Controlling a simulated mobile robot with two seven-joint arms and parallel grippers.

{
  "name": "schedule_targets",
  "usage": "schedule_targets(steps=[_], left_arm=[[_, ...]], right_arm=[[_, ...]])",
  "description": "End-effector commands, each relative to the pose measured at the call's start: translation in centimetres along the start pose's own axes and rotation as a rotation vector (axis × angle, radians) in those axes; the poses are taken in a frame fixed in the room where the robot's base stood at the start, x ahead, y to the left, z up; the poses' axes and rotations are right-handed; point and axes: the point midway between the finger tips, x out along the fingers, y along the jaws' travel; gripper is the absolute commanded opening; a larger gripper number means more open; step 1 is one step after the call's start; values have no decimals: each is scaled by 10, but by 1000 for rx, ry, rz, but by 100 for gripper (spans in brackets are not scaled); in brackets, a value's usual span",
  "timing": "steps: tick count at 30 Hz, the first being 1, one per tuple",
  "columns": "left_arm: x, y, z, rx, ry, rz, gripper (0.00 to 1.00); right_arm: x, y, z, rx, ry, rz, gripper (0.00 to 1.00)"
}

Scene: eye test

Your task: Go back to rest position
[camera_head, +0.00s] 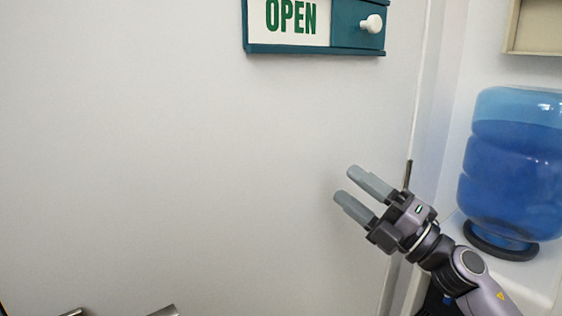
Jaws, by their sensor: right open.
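My right gripper (346,183) is in front of the pale door, right of the middle of the view. Its two grey fingers point up and to the left. They are apart, with nothing between them. The arm comes in from the lower right corner. My left gripper does not show.
A teal sliding sign (350,49) reading OPEN, with a white knob (372,24), is on the pale door (180,150) above the gripper. A blue water bottle (510,165) stands on a white dispenser at the right, near my right arm. Metal pieces (164,311) show at the bottom edge.

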Motion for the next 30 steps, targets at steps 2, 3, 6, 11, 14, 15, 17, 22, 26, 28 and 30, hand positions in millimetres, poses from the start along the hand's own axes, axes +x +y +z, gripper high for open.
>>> schedule_targets(steps=[2,3,6,11,14,15,17,22,26,28,30], left_arm=[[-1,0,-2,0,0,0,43],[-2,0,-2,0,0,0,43],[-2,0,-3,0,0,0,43],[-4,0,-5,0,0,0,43],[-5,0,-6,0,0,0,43],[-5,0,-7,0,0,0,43],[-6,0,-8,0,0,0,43],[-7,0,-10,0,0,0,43],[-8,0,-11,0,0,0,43],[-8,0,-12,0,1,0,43],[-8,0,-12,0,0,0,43]], right_arm=[[-18,-26,-4,147,-80,-1,55],[-28,-38,-5,218,-122,-1,55],[-55,-69,-9,392,-238,-12,55],[-106,-122,-22,660,-440,-48,55],[-144,-155,-36,822,-578,-83,55],[-160,-167,-42,884,-634,-98,55],[-185,-186,-55,978,-721,-125,55],[-260,-230,-102,1228,-975,-211,55],[-314,-252,-144,1392,-1154,-277,55],[-336,-258,-164,1461,-1232,-306,55],[-353,-262,-181,1512,-1291,-330,55]])
